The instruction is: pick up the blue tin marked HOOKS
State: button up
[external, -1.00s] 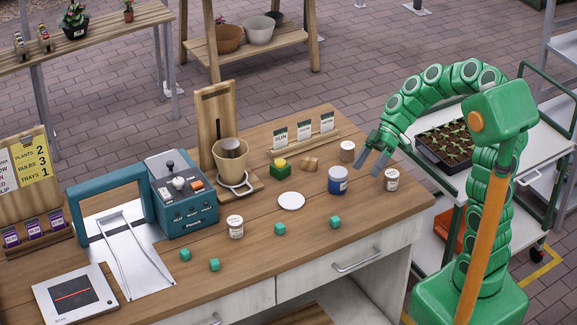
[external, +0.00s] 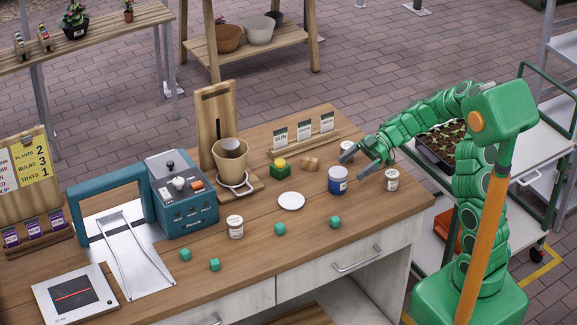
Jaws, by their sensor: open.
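The blue tin (external: 338,187) stands upright on the wooden bench top, with a white label band and a light top; its lettering is too small to read. My gripper (external: 351,164) is open and empty, just above and to the right of the tin, with its fingers pointing left. It does not appear to hold the tin. I cannot tell the exact gap between them. One finger partly covers a white jar (external: 346,148) behind the tin.
A white jar (external: 392,180) stands right of the tin, and a white disc (external: 291,200) lies left. A teal cube (external: 335,221) sits in front.

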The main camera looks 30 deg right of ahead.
aim_at(338, 176)
jog(key=shift+x, duration=3.45)
jog(key=shift+w, duration=0.2)
jog(key=c, duration=1.1)
jog(key=shift+r, duration=0.1)
